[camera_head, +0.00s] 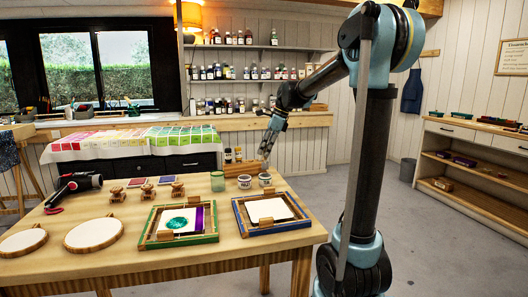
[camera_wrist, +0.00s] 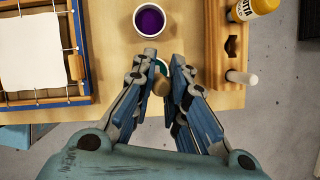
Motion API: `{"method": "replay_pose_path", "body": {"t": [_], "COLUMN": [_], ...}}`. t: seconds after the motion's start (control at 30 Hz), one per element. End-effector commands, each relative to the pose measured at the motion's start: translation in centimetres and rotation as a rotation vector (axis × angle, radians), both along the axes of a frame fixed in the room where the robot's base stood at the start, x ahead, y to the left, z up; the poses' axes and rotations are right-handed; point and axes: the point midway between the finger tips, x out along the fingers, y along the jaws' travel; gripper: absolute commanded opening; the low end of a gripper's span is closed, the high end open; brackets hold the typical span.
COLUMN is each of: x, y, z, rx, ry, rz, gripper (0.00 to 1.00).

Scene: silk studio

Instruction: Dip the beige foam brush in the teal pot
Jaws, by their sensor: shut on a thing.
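My gripper (camera_wrist: 161,78) is shut on the foam brush (camera_wrist: 158,87), seen from above as a short tan round handle end between the fingers. The foam end is hidden. The teal pot (camera_wrist: 161,65) lies under the fingertips; only part of its white rim and teal inside shows. In the head view, my gripper (camera_head: 265,156) is above the right-hand white pot (camera_head: 265,181), near the table's right end. I cannot tell whether the foam touches the paint.
A pot of purple paint (camera_wrist: 149,20) stands beside the teal pot. A wooden rack (camera_wrist: 214,60) holding a pale-ended tool (camera_wrist: 242,77) and a yellow bottle (camera_wrist: 252,8) is at right. A blue frame with white cloth (camera_wrist: 85,50) is at left. The table edge is close.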

Motion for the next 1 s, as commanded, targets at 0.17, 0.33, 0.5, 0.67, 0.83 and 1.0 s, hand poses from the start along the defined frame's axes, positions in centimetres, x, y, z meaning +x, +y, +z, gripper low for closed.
{"method": "replay_pose_path", "body": {"t": [0.17,0.33,0.5,0.67,0.83,1.0], "x": [0.0,0.0,0.1,0.0,0.0,0.0], "y": [-0.1,-0.1,-0.1,-0.1,-0.1,-0.1], "z": [0.0,-0.2,-1.0,-2.1,-3.2,-4.3], "rx": [0.0,0.0,0.0,0.0,0.0,0.0], "ry": [0.0,-0.001,0.0,0.0,0.0,0.0], "rz": [-0.001,-0.001,-0.002,-0.002,-0.002,-0.002], "gripper": [0.0,0.0,0.0,0.0,0.0,0.0]}}
